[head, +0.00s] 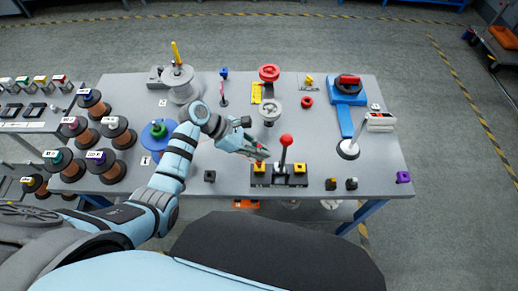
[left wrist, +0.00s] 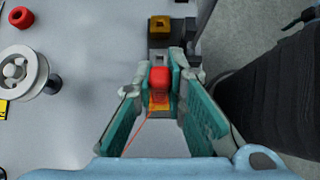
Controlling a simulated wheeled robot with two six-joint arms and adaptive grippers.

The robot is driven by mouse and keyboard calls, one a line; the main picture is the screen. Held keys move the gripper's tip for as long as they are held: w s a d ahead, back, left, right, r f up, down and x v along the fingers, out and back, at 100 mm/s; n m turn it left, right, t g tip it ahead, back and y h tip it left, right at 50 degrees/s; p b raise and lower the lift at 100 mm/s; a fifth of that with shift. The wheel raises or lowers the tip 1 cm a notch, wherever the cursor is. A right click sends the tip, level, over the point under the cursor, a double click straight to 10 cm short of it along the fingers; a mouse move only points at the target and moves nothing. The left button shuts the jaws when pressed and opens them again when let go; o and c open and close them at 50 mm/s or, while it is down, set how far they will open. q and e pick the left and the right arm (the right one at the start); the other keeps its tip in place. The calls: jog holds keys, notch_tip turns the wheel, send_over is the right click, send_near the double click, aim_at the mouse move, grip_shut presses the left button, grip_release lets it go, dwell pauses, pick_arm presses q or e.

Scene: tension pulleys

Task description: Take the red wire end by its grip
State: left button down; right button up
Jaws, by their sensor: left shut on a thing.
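The red wire end's grip (left wrist: 159,78) sits between the fingertips of my left gripper (left wrist: 160,82) in the left wrist view. The gripper is shut on it. A thin red wire (left wrist: 138,134) runs from there toward the lower left. In the head view my left gripper (head: 258,153) points down to the right, over the left yellow block (head: 260,168) of a dark base (head: 279,181). An orange-yellow block (left wrist: 159,103) shows just below the grip in the wrist view. Whether the wire end touches that block cannot be told. My right gripper is not in view.
A red-knobbed lever (head: 286,141) stands on the base, close right of my gripper. A second yellow block (head: 299,168) is beyond it.

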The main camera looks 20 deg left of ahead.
pick_arm(q)
jog(key=shift+r, duration=0.2)
jog(key=shift+r+p, duration=0.5)
jog(key=shift+r, duration=0.1)
